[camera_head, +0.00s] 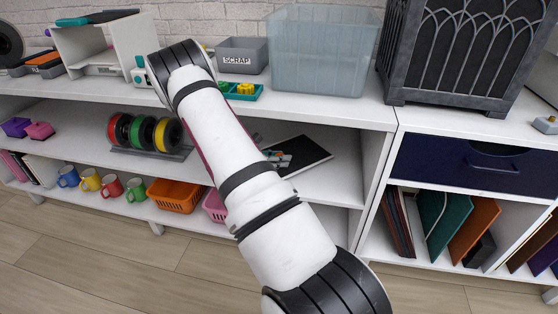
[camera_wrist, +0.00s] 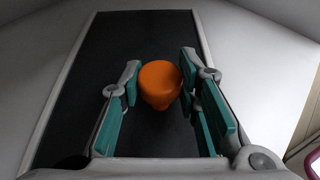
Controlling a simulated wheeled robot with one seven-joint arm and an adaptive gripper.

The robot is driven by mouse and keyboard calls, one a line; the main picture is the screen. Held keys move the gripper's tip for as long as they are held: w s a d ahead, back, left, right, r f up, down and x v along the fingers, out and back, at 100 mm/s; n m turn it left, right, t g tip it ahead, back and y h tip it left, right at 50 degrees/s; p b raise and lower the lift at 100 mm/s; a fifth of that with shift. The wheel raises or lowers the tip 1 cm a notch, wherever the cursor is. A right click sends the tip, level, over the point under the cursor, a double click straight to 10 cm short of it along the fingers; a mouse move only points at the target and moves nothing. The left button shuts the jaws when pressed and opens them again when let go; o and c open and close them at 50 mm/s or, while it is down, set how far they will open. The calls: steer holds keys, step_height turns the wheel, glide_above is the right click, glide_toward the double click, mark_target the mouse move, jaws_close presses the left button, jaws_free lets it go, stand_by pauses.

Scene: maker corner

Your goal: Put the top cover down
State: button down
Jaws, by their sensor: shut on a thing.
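My gripper (camera_wrist: 160,100) has its teal-padded fingers on either side of a rounded orange piece (camera_wrist: 160,83) and is shut on it. Below the piece lies a flat black panel (camera_wrist: 110,50) with a pale edge. In the head view this black panel (camera_head: 305,156) lies on the middle shelf. My arm hides most of the gripper there; only a bit of the gripper (camera_head: 278,158) shows over the panel. The orange piece is hidden in the head view. I cannot tell whether it touches the panel, or which thing is the top cover.
The middle shelf (camera_head: 85,120) also holds a rack of coloured spools (camera_head: 145,132) to the left. A translucent bin (camera_head: 322,50), a grey SCRAP bin (camera_head: 241,55) and a dark lattice box (camera_head: 455,50) stand on the top shelf above. A divider (camera_head: 372,165) bounds the shelf at right.

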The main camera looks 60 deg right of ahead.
steer(key=c, duration=1.2)
jaws_free()
